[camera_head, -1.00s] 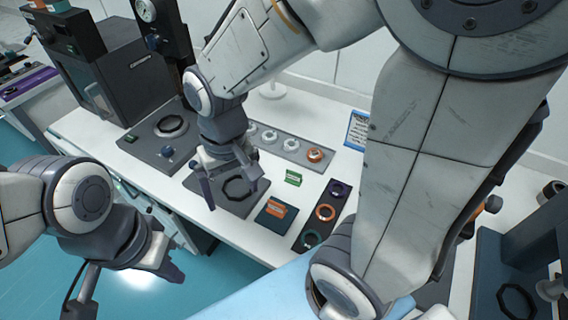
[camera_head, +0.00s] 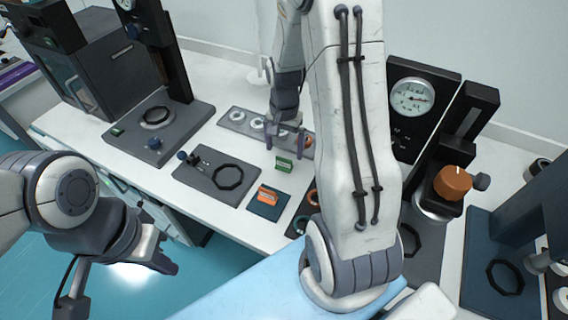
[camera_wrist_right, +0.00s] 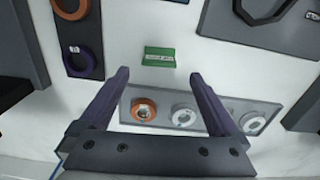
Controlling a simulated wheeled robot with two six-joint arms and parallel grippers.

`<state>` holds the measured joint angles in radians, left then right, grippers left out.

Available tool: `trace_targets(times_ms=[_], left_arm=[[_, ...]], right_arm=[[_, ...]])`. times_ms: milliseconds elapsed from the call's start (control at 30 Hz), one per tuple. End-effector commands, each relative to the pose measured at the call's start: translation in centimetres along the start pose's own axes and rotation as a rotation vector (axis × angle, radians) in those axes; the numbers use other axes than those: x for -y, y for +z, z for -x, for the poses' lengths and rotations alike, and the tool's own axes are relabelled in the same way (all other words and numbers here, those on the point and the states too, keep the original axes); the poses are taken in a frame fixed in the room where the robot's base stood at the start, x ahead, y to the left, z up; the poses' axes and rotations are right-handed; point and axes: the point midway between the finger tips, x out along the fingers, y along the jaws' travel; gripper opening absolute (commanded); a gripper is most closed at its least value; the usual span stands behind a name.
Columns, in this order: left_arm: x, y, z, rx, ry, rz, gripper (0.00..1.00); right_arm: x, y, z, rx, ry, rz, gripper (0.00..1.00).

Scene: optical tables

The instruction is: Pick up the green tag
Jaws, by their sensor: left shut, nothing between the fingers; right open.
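The green tag (camera_head: 284,164) is a small green block with a pale label, on the white table in the head view. It also shows in the right wrist view (camera_wrist_right: 159,57), flat on the table just beyond the fingertips. My right gripper (camera_head: 287,140) is open and empty above the table, close to the tag; in the wrist view its fingers (camera_wrist_right: 158,76) point toward the tag, which lies between their lines and is not gripped. My left gripper (camera_head: 120,275) is shut and empty, low at the left, in front of the table and far from the tag.
A grey strip with rings (camera_wrist_right: 246,103) lies under my right gripper. An orange tag rests on a dark teal pad (camera_head: 262,211). A dark ring tray (camera_wrist_right: 83,35) lies beside the green tag. A grey plate with a black ring (camera_head: 210,180) is left of it. A dial gauge (camera_head: 412,97) stands right.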

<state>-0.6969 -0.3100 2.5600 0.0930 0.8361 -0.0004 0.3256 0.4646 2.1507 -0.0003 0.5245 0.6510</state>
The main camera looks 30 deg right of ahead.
Motion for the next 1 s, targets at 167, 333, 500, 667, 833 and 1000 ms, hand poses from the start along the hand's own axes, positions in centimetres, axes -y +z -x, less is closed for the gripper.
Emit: trace_targets(times_ms=[167, 333, 500, 667, 833, 1000], left_arm=[[-0.1, 0.0, 0.7, 0.000, 0.000, 0.000, 0.00], [-0.1, 0.0, 0.7, 0.000, 0.000, 0.000, 0.00], [-0.1, 0.0, 0.7, 0.000, 0.000, 0.000, 0.00], [-0.1, 0.0, 0.7, 0.000, 0.000, 0.000, 0.00], [-0.1, 0.0, 0.7, 0.000, 0.000, 0.000, 0.00], [-0.1, 0.0, 0.7, 0.000, 0.000, 0.000, 0.00]], right_arm=[[-0.3, 0.7, -2.6, 0.007, 0.005, 0.001, 0.97], [-0.2, 0.6, -4.5, 0.004, 0.003, 0.001, 0.97], [-0.2, 0.6, -4.8, 0.001, 0.001, 0.001, 0.97], [-0.2, 0.6, -4.8, 0.001, 0.001, 0.001, 0.75], [-0.2, 0.6, -4.8, 0.001, 0.001, 0.001, 0.10], [-0.2, 0.6, -4.8, 0.001, 0.001, 0.001, 0.09]])
